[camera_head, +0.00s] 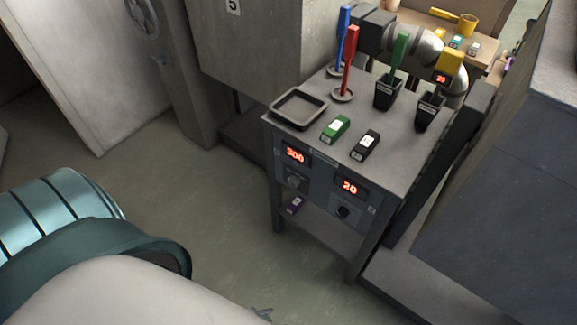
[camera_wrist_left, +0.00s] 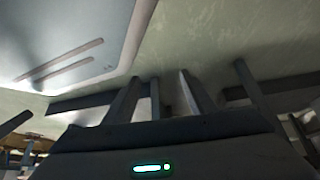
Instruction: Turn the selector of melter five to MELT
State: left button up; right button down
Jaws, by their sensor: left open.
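My left arm fills the lower left of the head view. My left gripper (camera_wrist_left: 158,82) shows in the left wrist view, open, with nothing seen between its fingers. My right gripper is not in view.
On the stand are a tray (camera_head: 275,119), a green block (camera_head: 335,128), a black block (camera_head: 365,144), upright red (camera_head: 350,55) and blue (camera_head: 343,35) tools and dark cups (camera_head: 386,97). Open floor (camera_head: 210,220) lies before the stand.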

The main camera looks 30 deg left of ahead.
pick_arm(q)
jog(key=w+a+r+n+t+b, duration=0.6)
jog(key=w+a+r+n+b, duration=0.4)
jog(key=w+n, duration=0.4)
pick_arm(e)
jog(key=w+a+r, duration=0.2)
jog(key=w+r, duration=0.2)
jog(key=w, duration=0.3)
pick_arm(q)
jog(key=w+a+r+n+t+b, duration=0.1)
jog(key=a+r+n+t+b, duration=0.1)
jog(key=r+n, duration=0.3)
jog(key=w+a+r+n+t+b, duration=0.1)
jog(key=a+r+n+t+b, duration=0.1)
jog(key=r+n+b, duration=0.3)
jog(key=w+a+r+n+t+y+b, duration=0.1)
jog(key=r+n, duration=0.5)
jog(key=n, duration=0.6)
jog(key=a+t+b, duration=0.1)
jog(key=a+b, duration=0.1)
jog(key=b, duration=0.1)
jog(key=shift+w+a, duration=0.15)
jog(key=shift+a, duration=0.1)
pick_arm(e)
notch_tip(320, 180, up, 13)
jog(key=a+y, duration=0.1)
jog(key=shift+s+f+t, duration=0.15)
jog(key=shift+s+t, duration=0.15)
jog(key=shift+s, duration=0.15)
